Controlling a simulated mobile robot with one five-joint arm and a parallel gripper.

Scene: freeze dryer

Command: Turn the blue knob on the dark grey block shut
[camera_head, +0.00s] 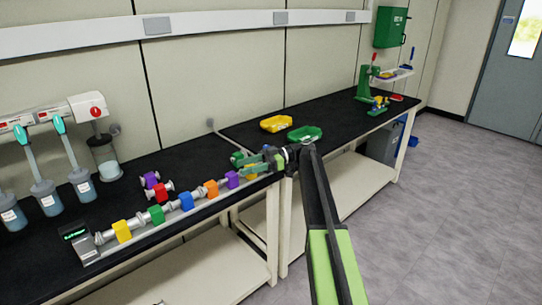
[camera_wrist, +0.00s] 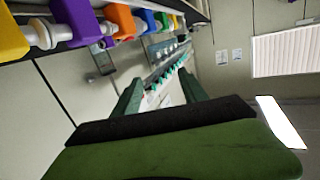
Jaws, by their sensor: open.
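A row of coloured blocks joined by pale fittings runs along the front of the black bench in the head view. A blue block (camera_head: 186,202) sits in it between green and orange ones; it also shows in the wrist view (camera_wrist: 148,19). I cannot make out a separate blue knob on a dark grey block. A grey unit with a green display (camera_head: 83,243) stands at the row's left end. My gripper (camera_head: 243,163) is open and empty at the row's right end, near the purple block (camera_head: 233,180) and a yellow one, its fingers pointing left. Its open fingers frame the wrist view (camera_wrist: 163,92).
Flasks with teal-topped tubes (camera_head: 70,150) stand at the left. Loose purple (camera_head: 150,181) and red (camera_head: 162,192) pieces lie behind the row. A yellow tray (camera_head: 277,123) and a green tray (camera_head: 305,133) sit on the farther bench. The floor at right is clear.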

